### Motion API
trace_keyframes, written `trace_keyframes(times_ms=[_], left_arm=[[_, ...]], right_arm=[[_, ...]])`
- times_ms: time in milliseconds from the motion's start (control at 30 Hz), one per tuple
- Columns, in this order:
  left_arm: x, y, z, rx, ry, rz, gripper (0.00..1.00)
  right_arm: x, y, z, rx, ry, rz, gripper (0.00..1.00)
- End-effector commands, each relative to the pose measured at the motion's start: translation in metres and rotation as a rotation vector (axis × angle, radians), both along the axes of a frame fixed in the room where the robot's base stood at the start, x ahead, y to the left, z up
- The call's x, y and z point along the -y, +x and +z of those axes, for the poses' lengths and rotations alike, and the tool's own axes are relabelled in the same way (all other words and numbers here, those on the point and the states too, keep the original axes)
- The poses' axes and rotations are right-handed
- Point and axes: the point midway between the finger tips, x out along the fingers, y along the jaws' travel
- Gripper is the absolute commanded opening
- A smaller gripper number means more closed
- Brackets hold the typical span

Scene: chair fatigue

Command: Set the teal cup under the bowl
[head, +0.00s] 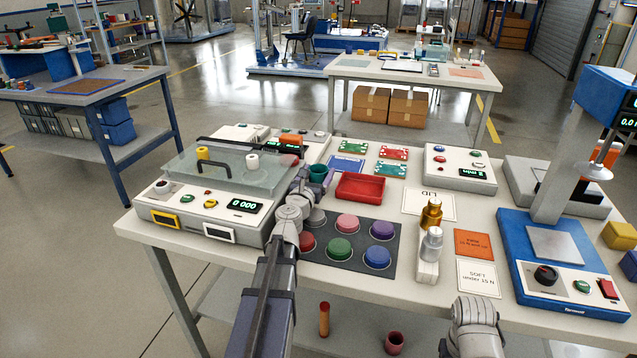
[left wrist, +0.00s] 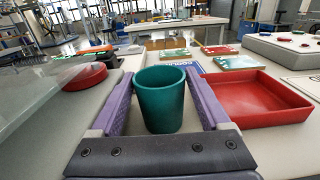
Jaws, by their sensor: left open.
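The teal cup (head: 318,172) stands upright on the white table, between the glass-lidded machine and the red tray. My left gripper (head: 314,180) is open, with one purple finger on each side of the cup. In the left wrist view the teal cup (left wrist: 160,100) sits between the spread fingers, its open rim up. A gap shows at the left finger; the right finger is very close, and I cannot tell if it touches. I cannot pick out a bowl in either view. Of my right arm only a grey joint shows at the bottom of the head view; its gripper is not seen.
The red tray (head: 360,187) is just right of the cup. The glass-lidded machine (head: 205,205) is at left. A dark mat (head: 391,225) with several coloured discs lies in front. Circuit boards (head: 392,153) lie behind. Gold and silver bottles (head: 431,213) stand further right.

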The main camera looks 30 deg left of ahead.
Motion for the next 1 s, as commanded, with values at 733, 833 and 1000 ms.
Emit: trace_keyframes(times_ms=[733,833,1000], left_arm=[[-0.0014,0.0072,0.0,0.0,0.0,0.0,0.28],[-0.0015,0.0072,0.0,0.0,0.0,0.0,0.17],[-0.0014,0.0072,0.0,0.0,0.0,0.0,0.08]], right_arm=[[0.0,0.0,0.0,0.0,0.0,0.0,0.0],[0.0,0.0,0.0,0.0,0.0,0.0,0.0],[0.0,0.0,0.0,0.0,0.0,0.0,0.0]])
